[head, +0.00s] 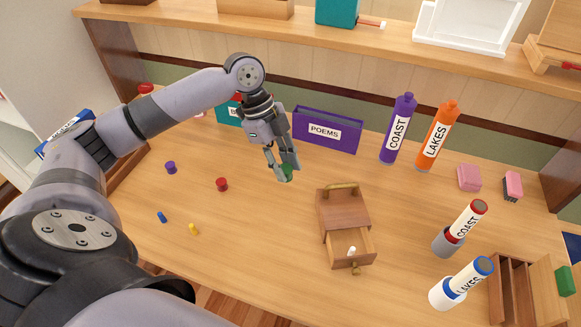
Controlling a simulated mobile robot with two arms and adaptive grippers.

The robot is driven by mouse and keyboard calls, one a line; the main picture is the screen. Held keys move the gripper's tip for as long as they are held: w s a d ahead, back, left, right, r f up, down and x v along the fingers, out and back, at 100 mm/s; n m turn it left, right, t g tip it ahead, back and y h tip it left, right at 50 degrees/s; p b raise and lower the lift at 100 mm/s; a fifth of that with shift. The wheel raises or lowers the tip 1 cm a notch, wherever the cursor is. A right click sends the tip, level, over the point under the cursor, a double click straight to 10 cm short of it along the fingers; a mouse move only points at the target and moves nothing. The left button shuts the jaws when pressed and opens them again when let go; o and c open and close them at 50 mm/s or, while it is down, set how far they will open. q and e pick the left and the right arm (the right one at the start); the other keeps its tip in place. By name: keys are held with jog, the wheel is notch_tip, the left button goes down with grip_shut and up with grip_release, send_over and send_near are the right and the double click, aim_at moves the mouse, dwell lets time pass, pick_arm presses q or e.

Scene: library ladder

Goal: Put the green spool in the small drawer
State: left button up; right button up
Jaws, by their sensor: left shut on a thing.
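My left gripper (282,172) is near the middle of the desk in the head view, fingers pointing down. It is shut on the green spool (287,173), which is partly hidden by the fingers. I cannot tell whether the spool touches the desk. The small wooden drawer box (343,205) stands to the right of and nearer than the gripper. Its drawer (366,250) is pulled open toward the front, with a small white item (351,251) inside. My right gripper is not in view.
A red spool (222,185), a purple spool (171,168), and small blue and yellow pieces lie on the left. The purple POEMS box (328,130) stands behind the gripper. Labelled bottles (397,130) stand at back right. A wooden divided tray (512,290) is at front right.

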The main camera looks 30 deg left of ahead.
pick_arm(q)
jog(key=shift+r, duration=0.55)
jog(key=shift+s+d+f+n+t, duration=0.1)
jog(key=shift+d+n+t, duration=0.15)
jog(key=shift+d+n, duration=0.25)
jog(key=shift+s+d+f+n+t, duration=0.1)
jog(key=shift+d+n+t, duration=0.2)
jog(key=shift+n, duration=0.3)
jog(key=d+r+n+t+y, duration=0.3)
jog(key=d+n, duration=0.5)
jog(key=n, duration=0.7)
jog(key=shift+r+n+y, duration=0.3)
jog(key=shift+r+y, duration=0.15)
jog(key=shift+y, duration=0.25)
